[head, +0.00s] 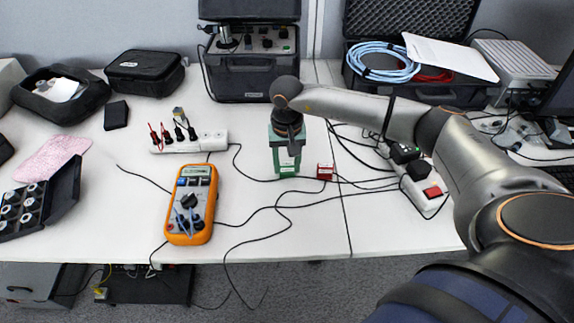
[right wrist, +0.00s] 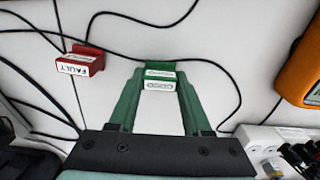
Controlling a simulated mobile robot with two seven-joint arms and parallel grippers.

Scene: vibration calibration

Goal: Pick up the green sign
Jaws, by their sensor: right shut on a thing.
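The green sign (right wrist: 159,77), with a white label reading "GOOD", sits between the green fingertips of my right gripper (right wrist: 160,85) in the right wrist view. The fingers are shut on it. In the head view my right gripper (head: 287,160) points down over the middle of the white table, and the sign's white label (head: 287,169) shows at the fingertips. I cannot tell whether the sign touches the table. My left gripper is not in view.
A red sign (head: 325,172) marked "FAULTY" (right wrist: 76,68) stands close by on the right in the head view. An orange multimeter (head: 191,205) lies to the left. Black cables (head: 262,178) cross the table. Power strips (head: 190,142) and open cases (head: 252,70) stand around.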

